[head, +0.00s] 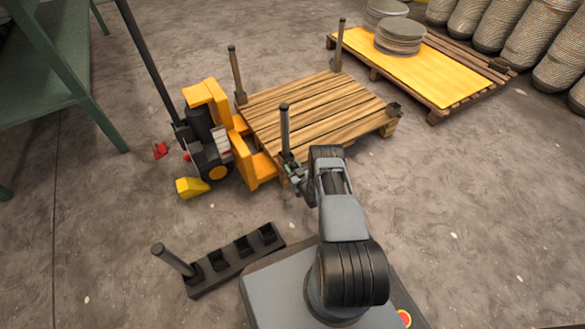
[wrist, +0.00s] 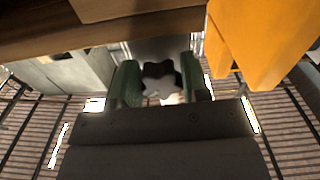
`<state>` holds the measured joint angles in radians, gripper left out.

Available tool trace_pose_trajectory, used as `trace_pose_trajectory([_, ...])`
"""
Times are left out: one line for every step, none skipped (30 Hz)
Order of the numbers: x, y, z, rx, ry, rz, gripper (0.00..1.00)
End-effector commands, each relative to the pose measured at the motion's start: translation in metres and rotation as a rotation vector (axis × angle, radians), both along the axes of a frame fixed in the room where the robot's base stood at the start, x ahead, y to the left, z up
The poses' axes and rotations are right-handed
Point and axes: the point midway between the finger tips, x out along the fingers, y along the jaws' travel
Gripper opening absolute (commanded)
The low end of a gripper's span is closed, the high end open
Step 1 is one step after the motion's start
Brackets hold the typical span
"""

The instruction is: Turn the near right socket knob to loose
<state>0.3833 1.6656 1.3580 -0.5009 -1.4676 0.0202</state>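A dark star-shaped knob (wrist: 159,76) sits between the two green fingers of my gripper (wrist: 162,84) in the wrist view. The knob fills the gap and the fingers look shut on its sides. In the head view my gripper (head: 292,172) is at the pallet's near corner, just below the upright post (head: 285,127) there. The knob and its socket are hidden or too small to make out in that view. The wooden pallet (head: 310,108) has posts at three corners; the dark socket (head: 393,109) at its right corner holds no post.
An orange pallet truck (head: 208,95) stands at the pallet's left, close to my gripper; its orange part (wrist: 262,40) fills the wrist view's upper right. A black rack (head: 240,262) with one post lies on the floor. A second pallet (head: 440,75) stands behind. Floor at right is clear.

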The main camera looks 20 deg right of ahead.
Motion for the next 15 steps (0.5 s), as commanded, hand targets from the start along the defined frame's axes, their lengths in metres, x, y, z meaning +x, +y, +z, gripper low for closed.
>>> trace_pose_trajectory([-0.0003,0.0005,-0.0002,0.0,0.0,0.002,0.35])
trace_pose_trajectory([-0.0004,0.0005,-0.0002,0.0,0.0,0.002,0.32])
trace_pose_trajectory([-0.0004,0.0003,-0.0002,0.0,0.001,0.002,0.28])
trace_pose_trajectory([-0.0004,0.0003,-0.0003,0.0,0.001,0.002,0.25])
trace_pose_trajectory([-0.0004,0.0002,-0.0003,0.0,0.001,0.001,0.22])
trace_pose_trajectory([-0.0005,0.0002,-0.0003,0.0,0.001,0.001,0.19])
trace_pose_trajectory([-0.0006,0.0001,-0.0003,-0.001,0.001,0.001,0.19])
trace_pose_trajectory([-0.0007,-0.0004,-0.0003,-0.007,0.0,0.001,0.19])
trace_pose_trajectory([-0.0008,-0.0008,-0.0004,-0.028,-0.002,0.0,0.19])
trace_pose_trajectory([-0.0008,-0.0009,-0.0004,-0.05,-0.005,0.0,0.19])
trace_pose_trajectory([-0.0008,-0.001,-0.0004,-0.071,-0.007,0.0,0.19])
trace_pose_trajectory([-0.0008,-0.0012,-0.0004,-0.094,-0.01,0.0,0.19])
trace_pose_trajectory([-0.0009,-0.0012,-0.0004,-0.109,-0.012,0.0,0.19])
trace_pose_trajectory([-0.0009,-0.0013,-0.0005,-0.12,-0.013,0.0,0.19])
trace_pose_trajectory([-0.0009,-0.0013,-0.0005,-0.129,-0.014,0.0,0.19])
